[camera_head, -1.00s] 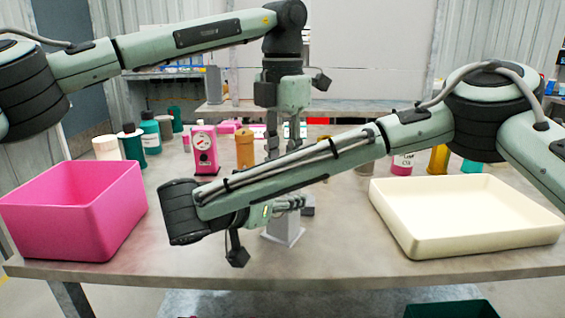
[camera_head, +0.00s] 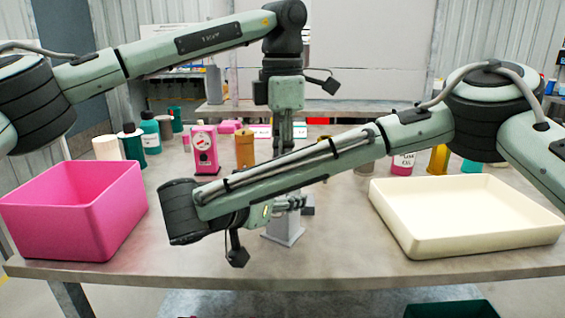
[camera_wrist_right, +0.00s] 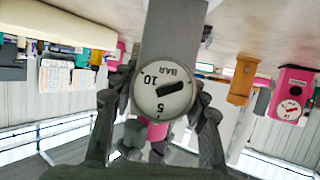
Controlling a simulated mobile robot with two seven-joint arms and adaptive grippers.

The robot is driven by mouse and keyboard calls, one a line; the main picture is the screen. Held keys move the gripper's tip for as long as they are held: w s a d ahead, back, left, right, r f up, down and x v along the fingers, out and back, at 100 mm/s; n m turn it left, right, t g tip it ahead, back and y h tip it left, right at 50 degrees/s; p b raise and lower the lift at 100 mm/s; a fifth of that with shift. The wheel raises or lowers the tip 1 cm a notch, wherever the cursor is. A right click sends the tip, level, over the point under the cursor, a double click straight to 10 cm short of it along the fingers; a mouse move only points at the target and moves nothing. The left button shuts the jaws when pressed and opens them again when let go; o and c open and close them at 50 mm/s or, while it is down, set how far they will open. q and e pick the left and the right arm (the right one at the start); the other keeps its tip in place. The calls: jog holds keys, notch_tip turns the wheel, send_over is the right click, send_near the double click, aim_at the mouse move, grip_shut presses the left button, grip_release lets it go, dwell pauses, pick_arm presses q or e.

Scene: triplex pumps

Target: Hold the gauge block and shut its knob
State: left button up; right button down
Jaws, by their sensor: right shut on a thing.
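The gauge block is a grey upright block (camera_head: 284,229) with a flared foot on the table, mostly hidden by my right arm in the head view. In the right wrist view the block (camera_wrist_right: 172,40) appears upside down, with a round white dial (camera_wrist_right: 160,101) marked BAR and a short black bar across it. My right gripper (camera_head: 293,202) is shut on the block, its fingers on both sides of the dial in the wrist view. My left gripper (camera_head: 284,140) points down above and behind my right arm, seen edge-on; its tips are hidden. I cannot make out the knob clearly.
A pink bin (camera_head: 75,225) stands at left and a cream tray (camera_head: 440,235) at right. My right arm crosses the table's middle. The front strip of the table is clear.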

pick_arm(q)
jog(key=o, duration=1.2)
jog(key=shift+c, duration=0.2)
jog(key=shift+r, duration=0.1)
notch_tip(320, 180, up, 12)
pick_arm(e)
jog(key=c, duration=0.7)
grip_release()
jog(key=shift+c, duration=0.2)
